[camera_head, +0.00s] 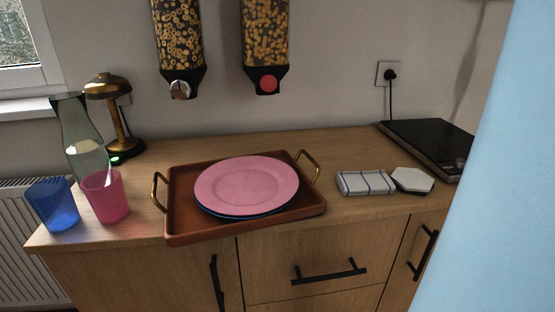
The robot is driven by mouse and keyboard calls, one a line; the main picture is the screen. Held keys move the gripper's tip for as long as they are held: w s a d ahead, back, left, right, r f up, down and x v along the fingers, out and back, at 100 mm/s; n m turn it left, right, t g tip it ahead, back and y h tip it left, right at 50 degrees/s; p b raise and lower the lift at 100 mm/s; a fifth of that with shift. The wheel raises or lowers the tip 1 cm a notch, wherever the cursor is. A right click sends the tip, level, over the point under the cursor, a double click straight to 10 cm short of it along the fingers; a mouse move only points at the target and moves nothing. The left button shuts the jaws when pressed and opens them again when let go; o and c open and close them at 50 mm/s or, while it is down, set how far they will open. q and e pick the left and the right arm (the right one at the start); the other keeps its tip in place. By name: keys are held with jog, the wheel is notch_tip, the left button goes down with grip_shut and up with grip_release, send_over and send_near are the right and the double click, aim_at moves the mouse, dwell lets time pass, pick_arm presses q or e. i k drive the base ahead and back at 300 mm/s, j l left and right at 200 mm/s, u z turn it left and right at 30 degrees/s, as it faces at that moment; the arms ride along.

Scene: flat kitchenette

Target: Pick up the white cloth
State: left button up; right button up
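A white cloth (365,183) with dark stripes lies folded on the wooden counter (340,150), right of the tray and near the front edge. It is fully visible from above. Its right end is next to a white hexagonal coaster (412,179), which sits on a dark one; I cannot tell whether they touch. Neither of my grippers is in view.
A pink cup (105,197), blue cup (52,204), carafe (84,145) and lamp (112,100) stand left. A black hob (430,145) lies right. Cereal dispensers (265,45) hang above. A light-blue surface (500,190) blocks the right side.

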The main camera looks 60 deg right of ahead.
aim_at(349, 183)
jog(key=z, duration=2.65)
jog(key=k+j+z, duration=0.1)
jog(key=j+z, duration=0.15)
jog(key=z, duration=0.2)
jog(key=k+j+z, duration=0.15)
jog(key=z, duration=0.35)
jog(key=k+j+z, duration=0.15)
jog(key=z, duration=0.3)
